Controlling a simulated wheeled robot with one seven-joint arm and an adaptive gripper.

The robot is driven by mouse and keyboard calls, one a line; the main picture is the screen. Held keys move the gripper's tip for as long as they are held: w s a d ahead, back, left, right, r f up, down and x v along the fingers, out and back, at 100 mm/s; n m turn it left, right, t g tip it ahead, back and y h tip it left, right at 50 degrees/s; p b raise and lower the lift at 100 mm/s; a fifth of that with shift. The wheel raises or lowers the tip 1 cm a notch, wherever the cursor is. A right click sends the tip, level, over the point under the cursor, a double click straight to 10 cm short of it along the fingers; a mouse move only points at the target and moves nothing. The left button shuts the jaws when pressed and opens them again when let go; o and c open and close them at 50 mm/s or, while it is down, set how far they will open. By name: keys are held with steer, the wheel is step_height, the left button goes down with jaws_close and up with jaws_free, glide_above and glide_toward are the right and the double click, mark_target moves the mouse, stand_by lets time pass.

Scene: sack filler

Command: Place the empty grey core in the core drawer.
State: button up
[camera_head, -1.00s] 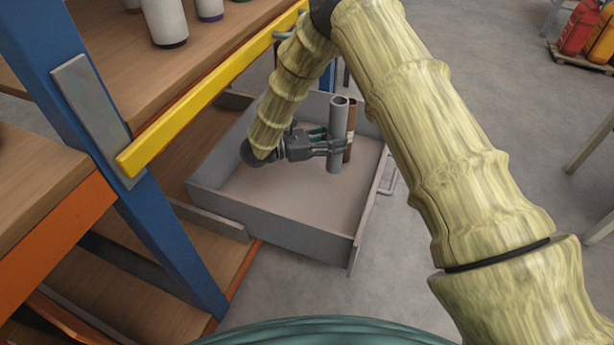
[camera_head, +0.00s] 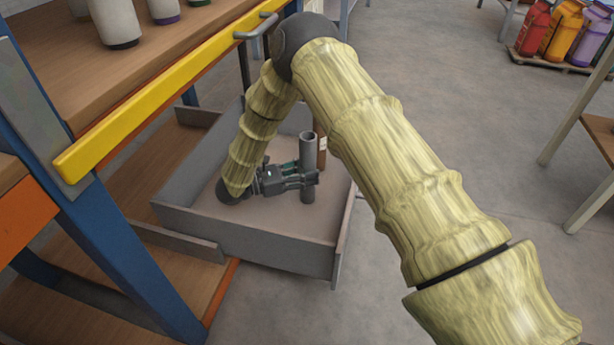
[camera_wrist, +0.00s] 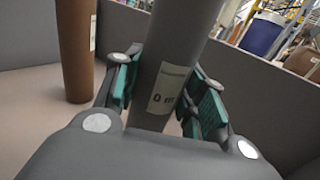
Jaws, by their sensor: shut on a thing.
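The grey core (camera_head: 307,152) stands upright inside the open grey drawer (camera_head: 240,240). My gripper (camera_head: 305,178) is shut around the core's lower part, with the arm reaching down into the drawer.
The drawer extends from a shelf rack with a yellow beam (camera_head: 170,90) and a blue post (camera_head: 110,240). White rolls (camera_head: 115,22) stand on the upper shelf. Coloured containers (camera_head: 560,30) stand on a pallet at the far right. The drawer floor left of my gripper is bare.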

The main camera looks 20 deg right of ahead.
stand_by(0.3)
steer(key=o, duration=1)
steer(key=shift+c, duration=0.2)
steer(key=shift+r, duration=0.1)
steer(key=a+p, duration=0.4)
steer(key=a, duration=0.3)
steer(key=shift+a, duration=0.25)
